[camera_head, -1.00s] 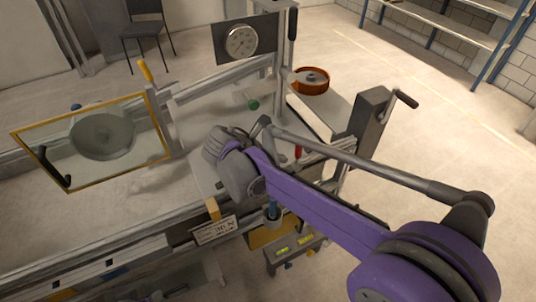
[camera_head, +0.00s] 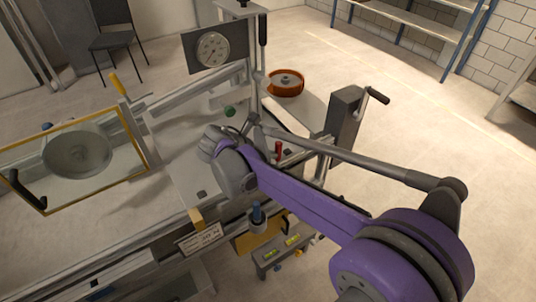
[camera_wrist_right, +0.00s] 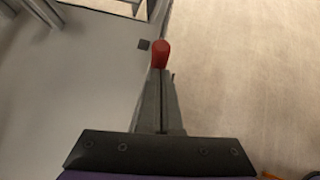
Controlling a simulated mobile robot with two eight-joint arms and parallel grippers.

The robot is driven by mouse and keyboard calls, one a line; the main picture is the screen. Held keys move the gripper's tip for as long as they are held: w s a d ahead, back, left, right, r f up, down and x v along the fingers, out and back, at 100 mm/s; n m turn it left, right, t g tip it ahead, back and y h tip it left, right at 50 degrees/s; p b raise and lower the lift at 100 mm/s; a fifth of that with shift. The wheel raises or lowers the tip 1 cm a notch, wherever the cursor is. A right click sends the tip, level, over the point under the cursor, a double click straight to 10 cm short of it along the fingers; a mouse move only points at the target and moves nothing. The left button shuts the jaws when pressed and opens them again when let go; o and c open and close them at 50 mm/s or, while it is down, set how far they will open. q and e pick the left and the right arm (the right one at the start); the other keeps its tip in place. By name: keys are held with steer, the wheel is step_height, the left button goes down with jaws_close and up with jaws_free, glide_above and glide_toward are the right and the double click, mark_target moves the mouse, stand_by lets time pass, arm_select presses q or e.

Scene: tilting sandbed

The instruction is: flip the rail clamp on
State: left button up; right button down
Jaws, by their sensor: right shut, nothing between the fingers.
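A red handle (camera_head: 278,148) stands at the right edge of the sandbed rig, just right of my right wrist in the head view. It may belong to the rail clamp; the clamp body cannot be made out. In the right wrist view a red rounded tip (camera_wrist_right: 160,53) shows at the far end of the dark fingers; I cannot tell whether they touch it. My right gripper (camera_wrist_right: 161,90) is shut and empty. In the head view the right gripper (camera_head: 243,128) is small and partly hidden by its wrist. My left gripper is not in view.
A gauge (camera_head: 212,50) is at the back. A yellow-framed panel (camera_head: 78,155) and a yellow lever (camera_head: 119,85) are at left. Open floor lies right.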

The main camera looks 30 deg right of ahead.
steer(key=shift+d, duration=0.15)
steer(key=shift+w+d+r, duration=0.1)
steer(key=shift+d+r, duration=0.05)
steer(key=shift+d, duration=0.4)
steer(key=shift+d+r, duration=0.15)
steer(key=shift+d, duration=0.4)
steer(key=d+f+g+y, duration=0.1)
steer(key=d+f+y, duration=0.3)
steer(key=d+y, duration=0.5)
steer(key=shift+w+d+f+m+y, duration=0.3)
steer(key=shift+w+d+m+y, duration=0.1)
steer(key=shift+y, duration=0.4)
steer(key=shift+s+f+b, duration=0.1)
steer(key=shift+f+b, duration=0.05)
steer(key=shift+b, duration=0.15)
